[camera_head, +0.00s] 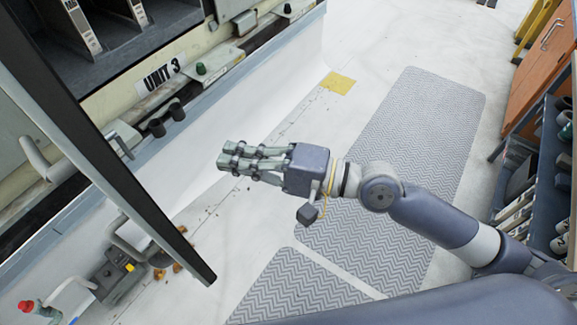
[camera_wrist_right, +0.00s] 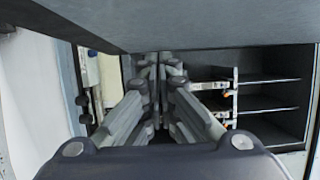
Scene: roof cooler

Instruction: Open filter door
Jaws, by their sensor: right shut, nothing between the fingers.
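The unit labelled UNIT 3 (camera_head: 160,77) stands at the upper left, with its dark compartment (camera_head: 120,45) exposed. A long dark panel with a pale edge (camera_head: 110,165), seemingly the filter door, stands swung out from the unit and is seen nearly edge-on. My right gripper (camera_head: 224,158) is over the pale floor, to the right of the door and apart from it in the head view. Its fingers are together and empty. In the right wrist view the gripper (camera_wrist_right: 160,65) points toward the unit, with open shelves (camera_wrist_right: 268,95) beyond. My left gripper is not in view.
Grey ribbed mats (camera_head: 420,130) lie on the floor to the right. An orange cabinet (camera_head: 540,70) and a loaded rack (camera_head: 545,180) stand at the right edge. A dark surface (camera_wrist_right: 200,25) crosses the top of the wrist view. Floor around my right gripper is clear.

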